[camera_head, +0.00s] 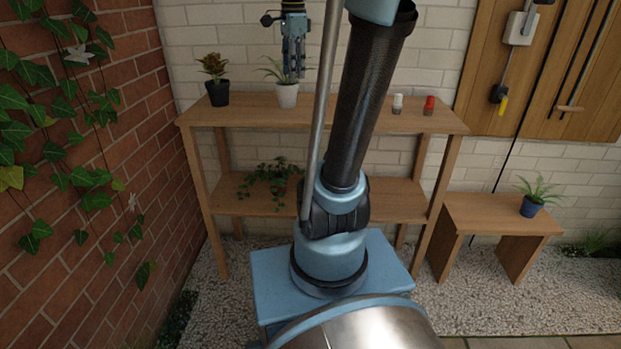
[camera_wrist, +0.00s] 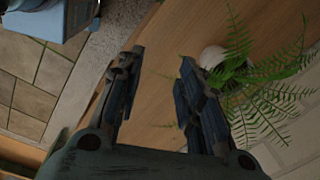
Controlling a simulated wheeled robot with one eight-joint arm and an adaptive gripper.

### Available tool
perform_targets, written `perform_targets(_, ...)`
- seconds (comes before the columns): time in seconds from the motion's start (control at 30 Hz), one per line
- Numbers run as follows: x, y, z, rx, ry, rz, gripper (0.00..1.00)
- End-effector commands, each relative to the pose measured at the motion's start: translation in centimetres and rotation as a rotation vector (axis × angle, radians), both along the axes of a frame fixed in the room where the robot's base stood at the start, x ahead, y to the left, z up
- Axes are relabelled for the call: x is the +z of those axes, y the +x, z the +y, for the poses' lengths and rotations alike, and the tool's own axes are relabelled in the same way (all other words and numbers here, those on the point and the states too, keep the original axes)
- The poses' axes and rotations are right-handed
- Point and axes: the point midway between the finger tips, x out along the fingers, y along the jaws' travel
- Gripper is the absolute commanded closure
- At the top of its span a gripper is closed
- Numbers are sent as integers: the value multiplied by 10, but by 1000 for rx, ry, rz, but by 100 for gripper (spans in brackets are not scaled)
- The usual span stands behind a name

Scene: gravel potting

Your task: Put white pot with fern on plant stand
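The white pot (camera_head: 287,96) holds a green fern (camera_head: 272,68) and stands upright on the top of the tall wooden bench (camera_head: 345,114), near its middle. My gripper (camera_head: 293,72) points down just above it, overlapping the fern in the head view. In the wrist view, my gripper (camera_wrist: 160,68) is open, with nothing between the fingers. The white pot (camera_wrist: 211,57) and fern fronds (camera_wrist: 262,85) lie right of the right finger, partly behind it. A low wooden stand (camera_head: 490,214), which looks like the plant stand, is at the right.
A black pot (camera_head: 218,93) with a reddish plant stands left of the white pot. A white (camera_head: 397,103) and a red (camera_head: 429,105) small item stand on the bench's right. A blue pot (camera_head: 530,207) occupies the low stand's right end; its left part is clear.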

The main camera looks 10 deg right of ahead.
Motion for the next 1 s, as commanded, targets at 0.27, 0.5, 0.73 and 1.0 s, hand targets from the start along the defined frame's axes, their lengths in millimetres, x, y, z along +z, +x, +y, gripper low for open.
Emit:
perform_targets(0.27,-84,-85,0,510,-47,-43,66)
perform_targets(0.5,-166,-151,-1,951,-107,-76,66)
perform_targets(0.73,-238,-198,-1,1304,-166,-95,66)
perform_targets(1.0,-267,-215,0,1453,-194,-100,66)
